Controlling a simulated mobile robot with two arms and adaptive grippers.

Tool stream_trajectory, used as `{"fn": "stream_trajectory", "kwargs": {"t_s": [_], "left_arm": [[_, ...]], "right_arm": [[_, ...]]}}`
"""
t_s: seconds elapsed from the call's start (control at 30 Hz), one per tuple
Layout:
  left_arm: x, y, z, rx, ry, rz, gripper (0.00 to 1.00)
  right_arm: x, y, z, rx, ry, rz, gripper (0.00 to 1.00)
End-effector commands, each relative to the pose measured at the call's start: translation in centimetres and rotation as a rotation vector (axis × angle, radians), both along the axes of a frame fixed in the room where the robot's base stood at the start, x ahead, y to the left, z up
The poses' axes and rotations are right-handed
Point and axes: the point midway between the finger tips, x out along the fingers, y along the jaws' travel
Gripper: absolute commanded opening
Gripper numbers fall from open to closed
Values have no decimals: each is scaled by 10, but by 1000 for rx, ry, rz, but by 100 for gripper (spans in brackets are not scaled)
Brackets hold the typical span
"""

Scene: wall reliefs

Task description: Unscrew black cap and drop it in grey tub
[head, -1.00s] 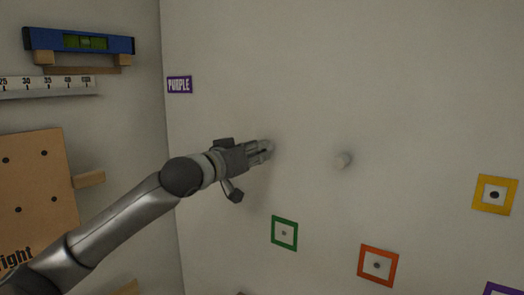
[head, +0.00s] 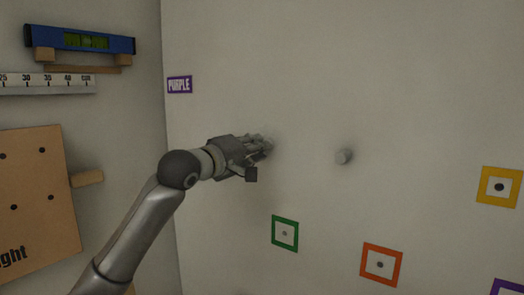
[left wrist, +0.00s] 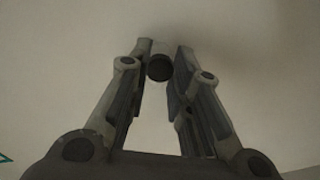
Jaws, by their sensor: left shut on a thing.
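My left gripper (head: 265,146) reaches to the pale wall, and its fingertips are at a stub there. In the left wrist view the black cap (left wrist: 159,68) sits between the two fingertips, on a stub that stands out from the wall. The gripper is shut on the cap. In the head view the fingers hide the cap. The grey tub is in neither view. My right gripper is not in view.
A short pale peg (head: 343,157) sticks out of the wall to the right. Green (head: 285,233), orange (head: 381,264) and yellow (head: 499,187) square frames lie lower. A purple label (head: 180,85) is at upper left. A side wall holds a blue level (head: 80,40) and a wooden board (head: 35,195).

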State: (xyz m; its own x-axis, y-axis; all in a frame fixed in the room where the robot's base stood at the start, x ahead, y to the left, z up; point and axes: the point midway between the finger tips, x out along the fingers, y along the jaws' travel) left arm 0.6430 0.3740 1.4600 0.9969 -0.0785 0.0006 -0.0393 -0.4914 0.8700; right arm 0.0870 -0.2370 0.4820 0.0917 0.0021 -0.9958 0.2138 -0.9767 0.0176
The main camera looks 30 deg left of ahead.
Motion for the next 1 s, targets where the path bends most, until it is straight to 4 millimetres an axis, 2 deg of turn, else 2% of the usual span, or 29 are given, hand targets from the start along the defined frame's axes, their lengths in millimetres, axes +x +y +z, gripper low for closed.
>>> {"fn": "stream_trajectory", "kwargs": {"t_s": [0.33,0.5,0.63,1.0], "left_arm": [[0,-1,-1,-53,6,-1,4],[0,-2,1,-308,25,-4,4],[0,-1,0,-439,36,-2,4],[0,-1,1,-496,41,-2,4]], "right_arm": [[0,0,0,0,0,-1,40],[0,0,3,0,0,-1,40],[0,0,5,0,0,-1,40],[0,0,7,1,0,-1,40]]}}
